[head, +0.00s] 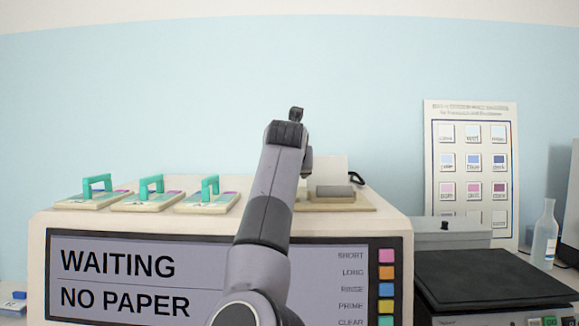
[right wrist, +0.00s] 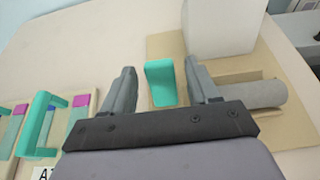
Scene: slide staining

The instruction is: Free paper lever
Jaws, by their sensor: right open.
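In the right wrist view a teal lever (right wrist: 160,82) stands at the left edge of a tan board (right wrist: 160,46). My right gripper (right wrist: 160,88) is open, with one dark finger on each side of the lever; I see gaps, and no grip on it. A grey roll (right wrist: 252,94) lies on the board, right of the right finger. In the head view my right arm rises over the machine and hides the lever; the grey roll (head: 335,191) shows right of it. The machine's screen (head: 150,280) reads "WAITING" and "NO PAPER". My left gripper is out of view.
A white upright block (right wrist: 222,25) stands on the board behind the roll. Several slide trays with teal handles (head: 152,187) sit on the machine top at left. A dark-topped unit (head: 490,277) and a clear bottle (head: 546,235) are at right.

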